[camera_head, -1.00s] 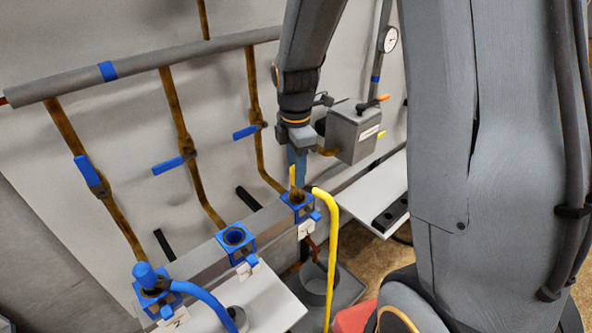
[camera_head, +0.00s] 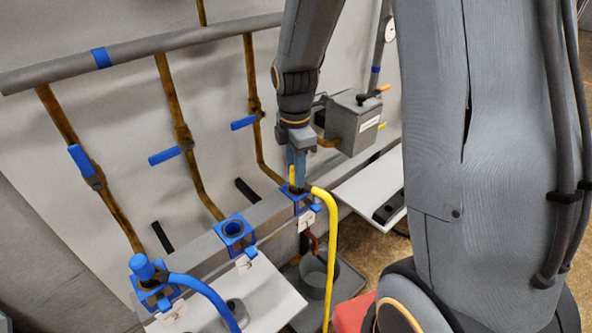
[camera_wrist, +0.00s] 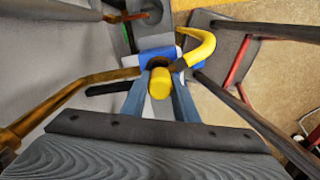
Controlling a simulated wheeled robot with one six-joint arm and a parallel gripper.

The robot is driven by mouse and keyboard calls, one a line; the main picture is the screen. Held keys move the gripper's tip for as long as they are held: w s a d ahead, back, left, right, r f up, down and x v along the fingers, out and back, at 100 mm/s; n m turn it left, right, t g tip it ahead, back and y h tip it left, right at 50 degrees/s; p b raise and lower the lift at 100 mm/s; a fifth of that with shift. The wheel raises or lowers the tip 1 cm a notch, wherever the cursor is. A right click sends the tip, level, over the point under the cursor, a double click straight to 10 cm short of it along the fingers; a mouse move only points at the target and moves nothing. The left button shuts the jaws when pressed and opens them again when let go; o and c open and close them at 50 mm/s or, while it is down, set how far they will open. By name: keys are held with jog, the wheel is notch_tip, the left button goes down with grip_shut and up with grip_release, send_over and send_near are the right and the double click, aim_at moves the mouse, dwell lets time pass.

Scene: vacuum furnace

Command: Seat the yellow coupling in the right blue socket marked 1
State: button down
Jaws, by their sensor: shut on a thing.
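The yellow coupling (camera_wrist: 160,84) is between the fingers of my gripper (camera_wrist: 161,105) in the wrist view, with its yellow hose (camera_wrist: 197,52) curving off to the right. In the head view my gripper (camera_head: 297,178) is shut on the coupling (camera_head: 292,174), directly over the right blue socket (camera_head: 312,207). The coupling's lower end is at the mouth of this socket, which also shows in the wrist view (camera_wrist: 147,54). My fingers hide much of the joint, so I cannot tell how deep it sits. The number on the socket's white tag (camera_head: 306,220) is unreadable.
The middle blue socket (camera_head: 247,240) is empty. The left one holds a blue coupling (camera_head: 142,267) with a blue hose (camera_head: 207,293). Copper pipes with blue valve levers (camera_head: 165,156) stand behind. A grey box (camera_head: 352,127) is close beside my wrist. A grey bucket (camera_head: 314,283) stands below.

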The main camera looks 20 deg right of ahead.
jog(key=shift+f, duration=0.25)
dwell(0.5)
jog(key=c, duration=1.3)
grip_release()
jog(key=shift+r+b, duration=0.9)
jog(key=shift+r, duration=3)
